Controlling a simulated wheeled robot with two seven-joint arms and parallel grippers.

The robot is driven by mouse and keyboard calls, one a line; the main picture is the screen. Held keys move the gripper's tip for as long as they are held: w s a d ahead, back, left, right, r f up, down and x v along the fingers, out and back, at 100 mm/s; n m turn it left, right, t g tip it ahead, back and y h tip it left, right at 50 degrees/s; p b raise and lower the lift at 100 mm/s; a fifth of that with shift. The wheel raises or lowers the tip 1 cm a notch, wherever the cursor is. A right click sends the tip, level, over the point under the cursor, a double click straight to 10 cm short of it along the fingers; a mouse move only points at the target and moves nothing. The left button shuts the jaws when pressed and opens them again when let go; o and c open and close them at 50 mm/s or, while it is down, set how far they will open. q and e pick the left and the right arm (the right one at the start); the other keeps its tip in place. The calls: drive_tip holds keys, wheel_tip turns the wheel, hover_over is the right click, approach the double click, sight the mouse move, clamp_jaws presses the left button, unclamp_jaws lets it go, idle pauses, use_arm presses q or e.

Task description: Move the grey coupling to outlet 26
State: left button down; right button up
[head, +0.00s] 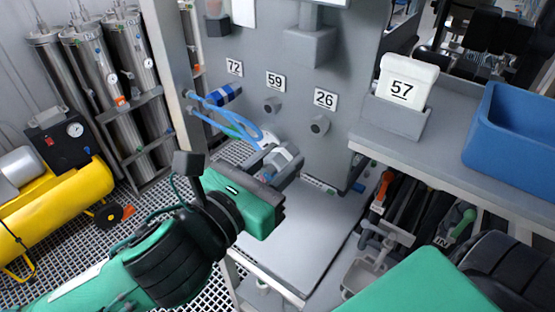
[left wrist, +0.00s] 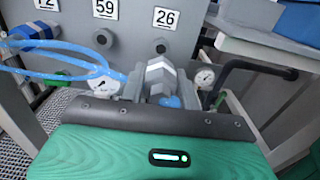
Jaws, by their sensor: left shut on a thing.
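The grey coupling (head: 287,154) is between the jaws of my left gripper (head: 284,172), which is shut on it. In the left wrist view the coupling (left wrist: 158,76) shows as a pale faceted body with a blue part below. Outlet 26 (head: 319,125) is a round grey stub under its number plate (head: 325,99). It also shows in the left wrist view (left wrist: 160,47), beyond the coupling and apart from it. A blue hose (head: 235,122) loops from the left toward the coupling; its joint there is partly hidden. My right gripper does not show.
Outlet 59 (head: 271,104) stands bare left of outlet 26. A blue-banded fitting (head: 225,95) is below plate 72 (head: 234,68). Two gauges (left wrist: 103,86) (left wrist: 204,78) flank the coupling. A shelf with a card reading 57 (head: 402,89) and a blue bin (head: 515,125) is right.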

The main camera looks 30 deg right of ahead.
sight(315, 129)
use_arm(q)
drive_tip(key=shift+w+d, duration=0.1)
drive_tip(key=shift+d, duration=0.5)
drive_tip(key=shift+x, duration=0.85)
drive_tip(key=x, duration=0.2)
drive_tip(key=shift+w+d, duration=0.25)
drive_tip(key=shift+d, duration=0.1)
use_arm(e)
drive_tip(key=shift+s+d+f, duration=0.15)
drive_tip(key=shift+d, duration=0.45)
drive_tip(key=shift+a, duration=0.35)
use_arm(q)
drive_tip(key=shift+d, duration=0.1)
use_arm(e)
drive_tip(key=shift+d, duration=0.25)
use_arm(q)
drive_tip(key=shift+w+d, duration=0.2)
drive_tip(key=shift+d, duration=0.25)
